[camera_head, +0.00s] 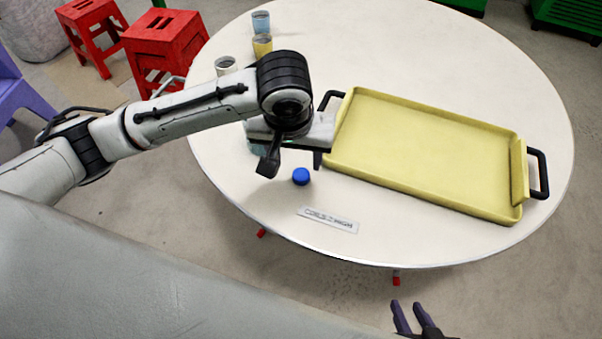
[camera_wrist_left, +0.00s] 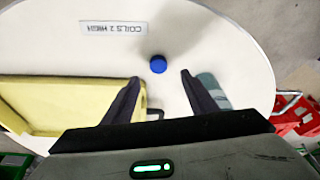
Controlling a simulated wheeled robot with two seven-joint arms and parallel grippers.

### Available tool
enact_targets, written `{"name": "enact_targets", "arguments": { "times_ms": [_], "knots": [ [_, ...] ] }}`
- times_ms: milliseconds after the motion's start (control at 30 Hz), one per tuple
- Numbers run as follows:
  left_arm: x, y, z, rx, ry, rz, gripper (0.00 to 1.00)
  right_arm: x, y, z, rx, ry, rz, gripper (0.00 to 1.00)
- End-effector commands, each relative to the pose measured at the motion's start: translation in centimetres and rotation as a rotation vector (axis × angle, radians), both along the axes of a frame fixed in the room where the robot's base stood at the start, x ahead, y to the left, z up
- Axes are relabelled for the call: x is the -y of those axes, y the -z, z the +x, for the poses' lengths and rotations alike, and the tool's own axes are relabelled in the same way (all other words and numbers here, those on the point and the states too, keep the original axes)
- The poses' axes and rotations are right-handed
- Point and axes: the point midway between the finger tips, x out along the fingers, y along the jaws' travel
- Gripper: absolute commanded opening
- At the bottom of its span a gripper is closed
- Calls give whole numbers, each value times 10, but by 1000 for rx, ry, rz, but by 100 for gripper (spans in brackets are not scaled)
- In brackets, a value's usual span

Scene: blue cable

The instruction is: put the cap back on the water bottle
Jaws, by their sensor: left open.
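A small round blue cap (camera_head: 300,176) lies on the white table, and it also shows in the left wrist view (camera_wrist_left: 157,64). My left gripper (camera_head: 293,164) is open and empty, above the table close to the cap. In the left wrist view its fingers (camera_wrist_left: 160,82) stand apart, with the cap just beyond their tips. A pale blue object (camera_wrist_left: 213,90), possibly the bottle, is beside the right-hand finger, partly hidden. In the head view it is mostly behind my left gripper (camera_head: 257,148). My right gripper (camera_head: 407,304) shows at the bottom edge, fingers apart, away from the table.
A yellow tray (camera_head: 518,212) with black handles covers the table's right side. A white label (camera_head: 328,220) lies near the front edge. Several cups, including a yellow one (camera_head: 262,45), stand at the back left. Red stools (camera_head: 165,35) are beyond the table.

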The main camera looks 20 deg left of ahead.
Motion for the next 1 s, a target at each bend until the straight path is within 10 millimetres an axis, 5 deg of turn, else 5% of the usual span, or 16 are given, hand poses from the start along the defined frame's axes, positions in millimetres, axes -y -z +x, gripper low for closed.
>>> {"name": "enact_targets", "arguments": {
  "times_ms": [200, 667, 1000],
  "knots": [
    [-2, 33, 9, -1, -1, 1, 52, 0, 4, 0, 1, 0, 0, 31],
    [-2, 43, 12, 0, 0, 1, 52, 0, 4, 1, 3, 0, 1, 31],
    [-1, 85, 28, 1, 0, 2, 52, 0, 8, 1, 3, 0, 0, 31]
  ]
}}
